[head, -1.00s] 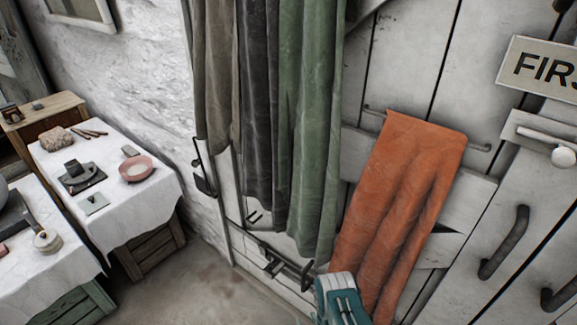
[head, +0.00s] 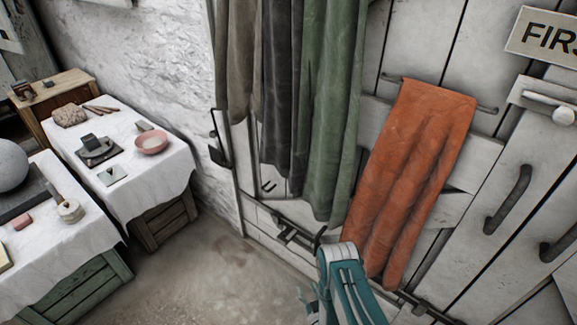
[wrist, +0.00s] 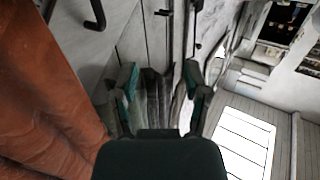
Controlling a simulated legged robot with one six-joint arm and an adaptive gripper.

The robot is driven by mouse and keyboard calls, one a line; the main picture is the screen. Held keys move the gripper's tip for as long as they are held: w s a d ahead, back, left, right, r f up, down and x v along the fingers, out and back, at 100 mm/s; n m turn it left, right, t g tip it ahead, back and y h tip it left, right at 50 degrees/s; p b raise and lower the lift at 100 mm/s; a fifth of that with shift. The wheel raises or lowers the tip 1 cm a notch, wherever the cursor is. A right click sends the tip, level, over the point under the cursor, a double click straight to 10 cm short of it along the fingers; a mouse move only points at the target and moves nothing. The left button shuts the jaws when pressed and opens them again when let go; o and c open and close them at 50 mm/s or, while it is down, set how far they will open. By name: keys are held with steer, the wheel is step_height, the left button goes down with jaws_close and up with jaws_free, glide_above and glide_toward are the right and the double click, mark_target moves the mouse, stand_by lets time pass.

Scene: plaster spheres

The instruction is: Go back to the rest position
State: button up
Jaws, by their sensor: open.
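My gripper (wrist: 161,88) shows in the wrist view with its two teal-edged fingers spread apart. Nothing is seen held between them. In the head view my teal arm stands at the bottom, in front of the lower end of the orange cloth (head: 415,170); the fingertips there are not clear. The orange cloth also fills the left side of the wrist view (wrist: 40,100).
Dark handles (head: 507,205) stick out at right. At left, a white-clothed table (head: 170,175) bears a pink bowl (head: 151,142); a nearer one bears a grey sphere (head: 10,165). Floor between is clear.

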steer(key=w+r+g+h, duration=0.2)
steer(key=w+r, duration=1.2)
steer(key=r, duration=0.2)
steer(key=d+r+m+g+h, duration=0.1)
steer(key=d+r+g+h, duration=0.2)
steer(key=r, duration=1.7)
steer(key=s+d+r+m+g, duration=0.1)
steer(key=s+d+r+g, duration=0.15)
steer(key=s+r, duration=0.5)
steer(key=s+d+r+m+g, duration=0.1)
steer(key=s+d+r, duration=0.2)
steer(key=s+r, duration=0.5)
steer(key=s+r+g, duration=0.1)
steer(key=s+r, duration=0.1)
steer(key=s, duration=0.8)
steer(key=s+r+g, duration=0.1)
steer(key=s+r, duration=0.2)
steer(key=s, duration=0.8)
steer(key=shift+d+m+g, duration=0.3)
steer(key=shift+d+g, duration=0.05)
